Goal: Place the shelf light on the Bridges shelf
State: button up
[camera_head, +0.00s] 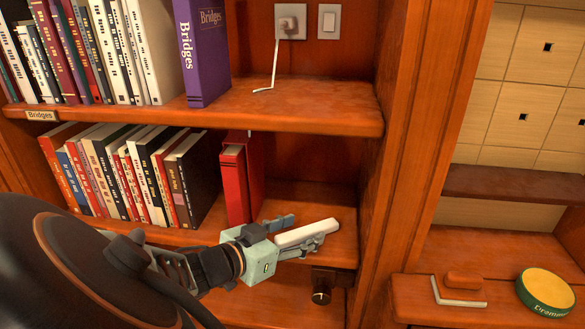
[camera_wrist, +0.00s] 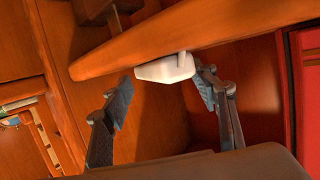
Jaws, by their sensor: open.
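The shelf light, a white bar (camera_head: 307,233), lies at the lower shelf's right part, between the fingers of my gripper (camera_head: 300,231). In the wrist view the light (camera_wrist: 165,69) shows as a white block against the edge of a wooden board, between the fingertips of my gripper (camera_wrist: 165,92). The fingers stand apart, close to its two sides; I cannot tell whether either touches it. The Bridges shelf (camera_head: 310,108) is the board above, with a "Bridges" label (camera_head: 40,115) at its left front edge and a purple "Bridges" book (camera_head: 203,50) on it.
A white cable (camera_head: 274,65) runs from an outlet (camera_head: 290,22) to the upper shelf, whose right part is clear. A red binder (camera_head: 236,180) stands left of my gripper. The upright panel (camera_head: 425,150) bounds the right. A round tin (camera_head: 545,292) sits farther right.

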grip_shut()
dwell(0.4)
